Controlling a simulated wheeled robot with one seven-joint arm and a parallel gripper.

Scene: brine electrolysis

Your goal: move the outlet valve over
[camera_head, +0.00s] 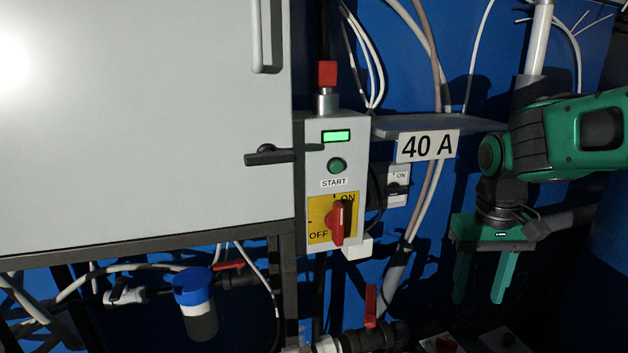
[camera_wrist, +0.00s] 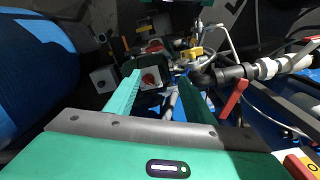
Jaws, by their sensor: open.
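My gripper (camera_head: 480,288) hangs at the right of the head view, green fingers pointing down, spread apart and empty. In the wrist view my gripper (camera_wrist: 160,80) also shows open, with nothing between the fingertips. One valve with an upright red lever (camera_head: 370,305) sits on a dark pipe at the bottom of the head view, left of my gripper. A red lever also shows in the wrist view (camera_wrist: 236,96), right of the fingers and apart from them. Another red-levered valve (camera_head: 229,266) is beside a blue-topped filter. No label shows which is the outlet valve.
A grey control box (camera_head: 320,225) with a red rotary switch (camera_head: 338,222) stands left of my arm. A grey shelf (camera_head: 430,124) with a "40 A" sign (camera_head: 428,146) juts out near my arm. Cables and a slanted pipe run between box and gripper.

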